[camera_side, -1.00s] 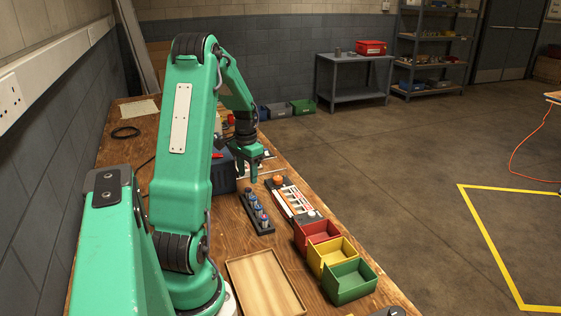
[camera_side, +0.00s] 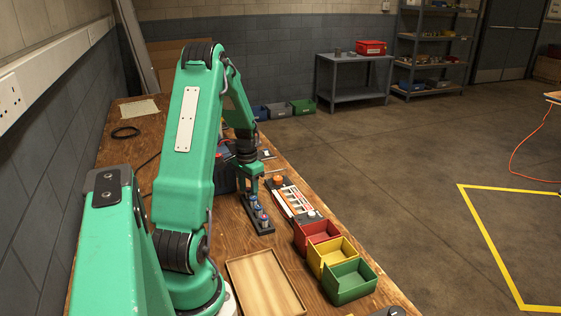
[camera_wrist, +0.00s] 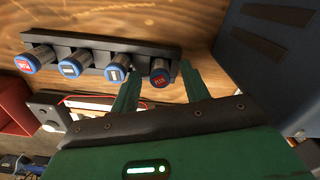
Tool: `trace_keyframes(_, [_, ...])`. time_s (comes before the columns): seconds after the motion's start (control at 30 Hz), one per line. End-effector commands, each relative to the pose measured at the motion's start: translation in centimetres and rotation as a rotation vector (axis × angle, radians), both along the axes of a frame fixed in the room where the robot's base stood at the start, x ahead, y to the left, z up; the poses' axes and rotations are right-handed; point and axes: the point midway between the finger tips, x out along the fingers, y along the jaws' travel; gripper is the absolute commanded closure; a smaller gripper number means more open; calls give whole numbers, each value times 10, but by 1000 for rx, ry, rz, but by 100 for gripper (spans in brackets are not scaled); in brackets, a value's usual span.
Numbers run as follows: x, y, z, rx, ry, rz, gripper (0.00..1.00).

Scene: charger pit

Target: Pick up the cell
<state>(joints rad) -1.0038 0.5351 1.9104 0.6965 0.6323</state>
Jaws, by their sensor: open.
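Several cells stand in a row in a black holder (camera_side: 262,230) on the bench. In the wrist view they show blue-rimmed ends with red or pale labels, such as the leftmost red-labelled cell (camera_wrist: 27,62) and a pale-labelled cell (camera_wrist: 72,66). My gripper (camera_side: 249,198) is over the far end of the holder in the side view. In the wrist view its green fingers stand open on either side of the rightmost, red-labelled cell (camera_wrist: 161,73). I cannot tell whether either finger touches it. My gripper partly hides the holder's far end in the side view.
A dark blue box (camera_wrist: 270,55) is close on the right in the wrist view. A panel with an orange knob (camera_side: 296,203) lies right of the holder. Red (camera_side: 303,240), yellow (camera_side: 314,265) and green (camera_side: 334,290) bins and a wooden tray (camera_side: 235,285) stand nearer.

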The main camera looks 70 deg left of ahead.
Motion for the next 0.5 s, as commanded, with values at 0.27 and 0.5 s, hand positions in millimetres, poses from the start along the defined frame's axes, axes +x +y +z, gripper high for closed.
trace_keyframes(0.27, [0, 0, 0, 0, 0, 0, 54])
trace_keyframes(0.5, [0, 0, 0, 0, 0, 0, 76])
